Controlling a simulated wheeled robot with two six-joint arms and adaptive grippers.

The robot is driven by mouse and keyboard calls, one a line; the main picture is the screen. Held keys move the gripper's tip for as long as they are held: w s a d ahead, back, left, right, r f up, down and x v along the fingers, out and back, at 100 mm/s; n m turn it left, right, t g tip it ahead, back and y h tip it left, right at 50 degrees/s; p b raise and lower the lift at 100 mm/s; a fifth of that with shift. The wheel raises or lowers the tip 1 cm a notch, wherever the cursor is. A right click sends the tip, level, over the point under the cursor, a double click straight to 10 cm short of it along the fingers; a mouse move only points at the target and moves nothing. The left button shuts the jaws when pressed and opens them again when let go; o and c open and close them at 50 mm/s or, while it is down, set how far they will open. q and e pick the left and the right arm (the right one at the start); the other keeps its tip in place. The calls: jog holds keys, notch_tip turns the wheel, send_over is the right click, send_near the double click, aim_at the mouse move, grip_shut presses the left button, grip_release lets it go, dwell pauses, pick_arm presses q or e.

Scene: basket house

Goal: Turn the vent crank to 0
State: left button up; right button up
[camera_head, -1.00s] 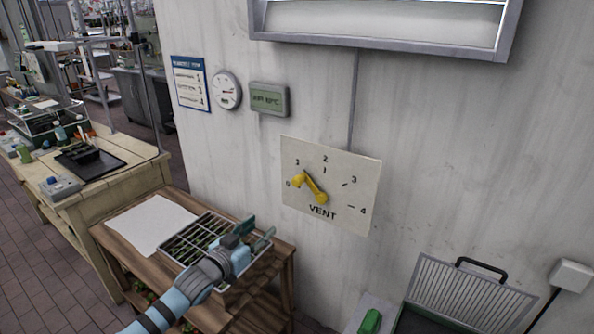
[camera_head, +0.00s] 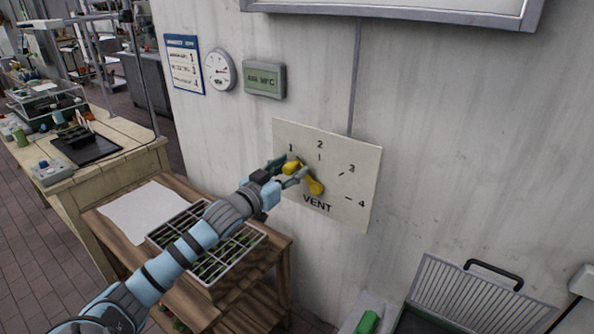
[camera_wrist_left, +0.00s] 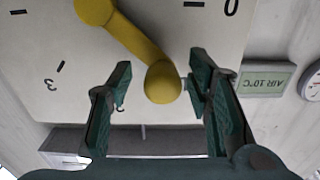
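The yellow vent crank (camera_head: 315,186) is on a pale dial panel (camera_head: 345,208) on the wall, marked VENT. Its arm slants up and left from the hub, with the knob (camera_head: 291,167) near the 1. The 0 mark is hidden by my gripper in the head view but shows in the wrist view (camera_wrist_left: 231,7). My left gripper (camera_head: 287,171) is at the knob. In the wrist view, the knob (camera_wrist_left: 162,82) sits between the open fingers (camera_wrist_left: 160,85), with a gap visible at the left finger; contact at the right finger is unclear. My right gripper is not in view.
A wooden stand with a seedling tray (camera_head: 240,250) and white paper (camera_head: 142,216) is below my left arm. A gauge (camera_head: 219,70) and AIR display (camera_head: 264,80) hang left of the panel. A ribbed lid with a black handle (camera_head: 493,272) is at lower right.

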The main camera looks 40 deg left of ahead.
pick_arm(q)
jog(key=shift+s+a, duration=0.1)
jog(key=shift+s, duration=0.05)
jog(key=shift+c, duration=0.2)
jog(key=c, duration=0.3)
grip_shut()
jog(key=shift+a+f+n, duration=0.1)
jog(key=shift+n, duration=0.2)
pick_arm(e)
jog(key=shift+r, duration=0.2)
